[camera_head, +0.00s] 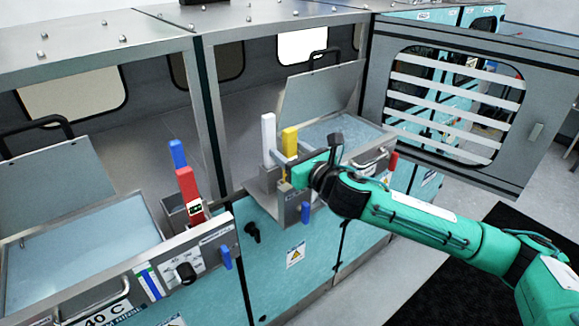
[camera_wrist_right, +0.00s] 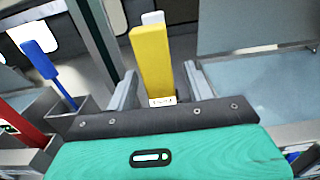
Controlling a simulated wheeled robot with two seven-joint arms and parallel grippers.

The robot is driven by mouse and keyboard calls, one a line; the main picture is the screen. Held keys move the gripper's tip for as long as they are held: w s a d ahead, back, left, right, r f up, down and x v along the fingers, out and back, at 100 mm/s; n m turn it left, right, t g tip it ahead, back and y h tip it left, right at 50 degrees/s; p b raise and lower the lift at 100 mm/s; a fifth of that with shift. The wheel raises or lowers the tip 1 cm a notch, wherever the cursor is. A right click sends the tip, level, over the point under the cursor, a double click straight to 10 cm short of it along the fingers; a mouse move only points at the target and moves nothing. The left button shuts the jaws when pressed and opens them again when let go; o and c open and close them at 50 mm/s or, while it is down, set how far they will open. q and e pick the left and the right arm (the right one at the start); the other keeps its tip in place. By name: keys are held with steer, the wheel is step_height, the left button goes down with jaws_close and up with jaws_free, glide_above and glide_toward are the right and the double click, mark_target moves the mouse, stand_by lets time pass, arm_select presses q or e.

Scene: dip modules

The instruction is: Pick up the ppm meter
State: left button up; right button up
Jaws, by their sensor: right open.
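A yellow meter (camera_head: 290,140) stands upright in a holder at the middle of the bench, and in the right wrist view (camera_wrist_right: 152,62) a small pale display shows at its lower end. I take it for the ppm meter, though no name on it is readable. My right gripper (camera_head: 284,165) is at the yellow meter. In the right wrist view its open fingers (camera_wrist_right: 160,88) stand on either side of the meter's lower part, with gaps visible. A white meter (camera_head: 268,138) stands beside and behind the yellow one. My left gripper is out of view.
A red meter (camera_head: 190,195) with a small display and a blue meter (camera_head: 178,154) stand in a holder to the left. Water baths with raised lids (camera_head: 318,98) flank the holders. A slatted, windowed door (camera_head: 515,135) stands open at right.

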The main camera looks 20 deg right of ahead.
steer(key=c, duration=1)
steer(key=shift+o, duration=0.2)
steer(key=shift+r, duration=0.1)
